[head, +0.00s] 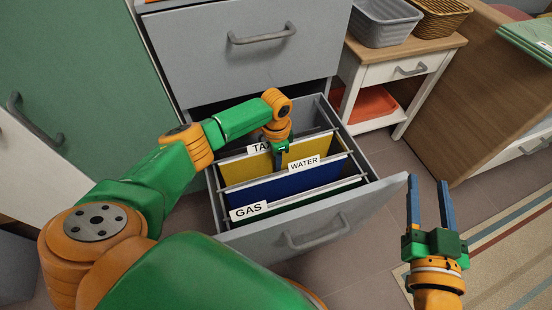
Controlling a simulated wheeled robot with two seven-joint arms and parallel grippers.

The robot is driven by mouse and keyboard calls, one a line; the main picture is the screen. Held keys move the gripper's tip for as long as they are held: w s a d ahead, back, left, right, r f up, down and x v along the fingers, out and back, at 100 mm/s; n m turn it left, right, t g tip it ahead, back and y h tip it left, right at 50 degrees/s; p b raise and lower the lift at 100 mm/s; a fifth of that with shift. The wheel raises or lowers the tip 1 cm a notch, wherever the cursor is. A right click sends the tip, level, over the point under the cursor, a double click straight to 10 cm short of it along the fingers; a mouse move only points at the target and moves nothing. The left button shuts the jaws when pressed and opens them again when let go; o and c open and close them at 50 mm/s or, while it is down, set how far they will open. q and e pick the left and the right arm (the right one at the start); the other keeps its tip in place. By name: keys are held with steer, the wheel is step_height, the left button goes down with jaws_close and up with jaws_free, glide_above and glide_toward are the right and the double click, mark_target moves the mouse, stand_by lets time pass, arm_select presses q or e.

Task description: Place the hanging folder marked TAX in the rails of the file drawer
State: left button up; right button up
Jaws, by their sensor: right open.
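The yellow folder marked TAX (240,170) is upright inside the open file drawer (345,215), behind the blue folder marked WATER (290,184). Its white label is partly covered by my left arm. I cannot tell whether its hooks rest on the rails. My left gripper (279,158) points down at the top edge of the yellow folder, right of the TAX label. One blue finger shows in front of the folder; the other is hidden, so its opening is unclear. My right gripper (428,183) is open and empty, right of the drawer front, fingers pointing away.
A green folder marked GAS (290,208) hangs at the drawer's front. A closed drawer (245,60) is above. A side table (440,52) with a grey basket (383,22) stands at the right. A striped rug (510,240) lies at lower right.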

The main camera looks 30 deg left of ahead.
arm_select(q)
steer(key=o, duration=0.4)
steer(key=shift+c, duration=0.2)
step_height(320, 180, up, 6)
steer(key=p, duration=0.3)
steer(key=shift+r, duration=0.15)
step_height(320, 180, up, 6)
steer(key=p, duration=0.3)
steer(key=shift+f, duration=0.2)
steer(key=shift+r, duration=0.2)
arm_select(e)
steer(key=s+d+f+g+h, duration=0.1)
steer(key=s+d+f+g, duration=0.1)
steer(key=s+f+g, duration=0.5)
steer(key=s+d+f+m+g+h, duration=0.1)
steer(key=s+f+g, duration=0.6)
steer(key=f, duration=0.9)
steer(key=shift+s+d+f+h, duration=0.15)
steer(key=shift+s+d+h, duration=0.3)
steer(key=shift+d+h, duration=0.55)
steer(key=shift+d, duration=0.15)
